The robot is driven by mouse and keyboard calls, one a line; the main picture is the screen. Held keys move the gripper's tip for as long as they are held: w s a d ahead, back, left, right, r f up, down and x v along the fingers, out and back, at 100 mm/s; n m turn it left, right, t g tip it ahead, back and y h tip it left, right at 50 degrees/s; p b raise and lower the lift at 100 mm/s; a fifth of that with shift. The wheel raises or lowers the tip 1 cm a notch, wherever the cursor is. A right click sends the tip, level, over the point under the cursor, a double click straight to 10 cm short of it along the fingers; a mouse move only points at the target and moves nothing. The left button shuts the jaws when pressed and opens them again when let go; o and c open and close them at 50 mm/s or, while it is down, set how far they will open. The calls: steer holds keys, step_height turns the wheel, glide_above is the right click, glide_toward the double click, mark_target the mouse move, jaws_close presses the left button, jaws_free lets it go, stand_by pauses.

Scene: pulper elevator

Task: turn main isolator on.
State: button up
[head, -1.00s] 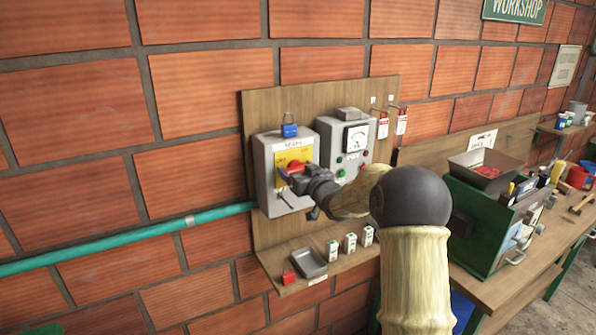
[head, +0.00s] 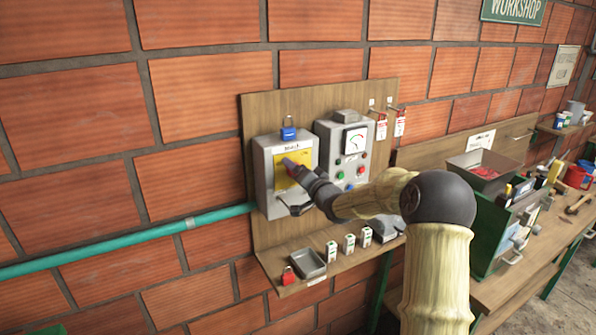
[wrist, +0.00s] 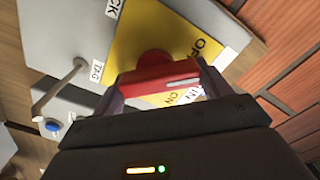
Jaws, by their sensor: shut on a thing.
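The main isolator is a grey box (head: 265,192) on a wooden board, with a yellow plate (head: 300,157) on its front. In the wrist view the yellow plate (wrist: 140,40) carries lettering, partly hidden, with "ON" readable. The red handle (wrist: 160,76) sits in front of its round red hub on the plate. My gripper (wrist: 155,85) is shut on the red handle, one finger at each end of it. In the head view my gripper (head: 297,172) reaches the plate from the lower right and hides most of the handle.
A blue padlock (head: 288,132) hangs at the top of the box. A meter box (head: 330,140) with buttons stands close on the right. A shelf below holds a grey tray (head: 310,263) and a red padlock (head: 289,276). A cluttered workbench (head: 500,285) is at right.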

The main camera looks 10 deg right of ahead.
steer(key=m, duration=0.4)
steer(key=shift+d+m+p, duration=0.2)
steer(key=shift+m+p, duration=0.1)
steer(key=shift+p, duration=0.1)
steer(key=shift+f+m, duration=0.15)
steer(key=shift+m, duration=1.75)
steer(key=o, duration=1)
steer(key=b+v, duration=0.4)
steer(key=v, duration=1.3)
steer(key=shift+s+d+b, duration=0.1)
steer(key=shift+s+b, duration=0.05)
steer(key=shift+b, duration=0.25)
